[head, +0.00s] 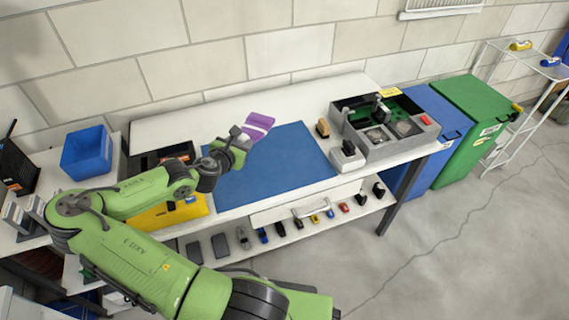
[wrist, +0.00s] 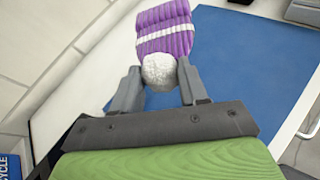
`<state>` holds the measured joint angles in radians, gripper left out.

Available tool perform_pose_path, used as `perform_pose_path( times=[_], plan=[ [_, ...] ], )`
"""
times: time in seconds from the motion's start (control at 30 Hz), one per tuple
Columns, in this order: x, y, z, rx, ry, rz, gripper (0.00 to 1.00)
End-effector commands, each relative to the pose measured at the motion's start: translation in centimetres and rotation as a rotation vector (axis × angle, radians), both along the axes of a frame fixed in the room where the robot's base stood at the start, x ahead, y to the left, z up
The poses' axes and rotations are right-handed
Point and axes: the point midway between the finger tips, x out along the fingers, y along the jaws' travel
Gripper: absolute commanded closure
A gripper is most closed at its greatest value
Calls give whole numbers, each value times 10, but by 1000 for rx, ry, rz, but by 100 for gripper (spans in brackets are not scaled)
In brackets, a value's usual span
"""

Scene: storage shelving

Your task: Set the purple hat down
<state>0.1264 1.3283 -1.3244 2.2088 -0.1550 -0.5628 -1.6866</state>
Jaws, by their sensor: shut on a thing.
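The purple hat (head: 256,125) is knitted, with a white stripe and a white pompom. My gripper (head: 239,138) holds it over the back part of the blue mat (head: 275,170) on the white workbench. In the wrist view my gripper (wrist: 160,88) has its two grey fingers on either side of the pompom, and the purple body of the hat (wrist: 165,32) extends beyond the fingertips. The gap between the hat and the mat cannot be judged exactly.
A grey tray of parts (head: 390,140) stands at the bench's right end. A blue bin (head: 86,152) and a yellow case (head: 170,213) are at left. Several small items line the shelf below. The brick wall runs close behind. Most of the blue mat is bare.

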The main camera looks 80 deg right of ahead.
Motion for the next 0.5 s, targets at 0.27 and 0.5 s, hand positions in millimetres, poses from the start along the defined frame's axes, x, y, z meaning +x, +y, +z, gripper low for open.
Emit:
perform_pose_path(
  times=[0.27,0.5],
  plan=[
    [0,0,-61,0,6,1,93],
    [0,0,-99,1,6,3,93]
  ],
)
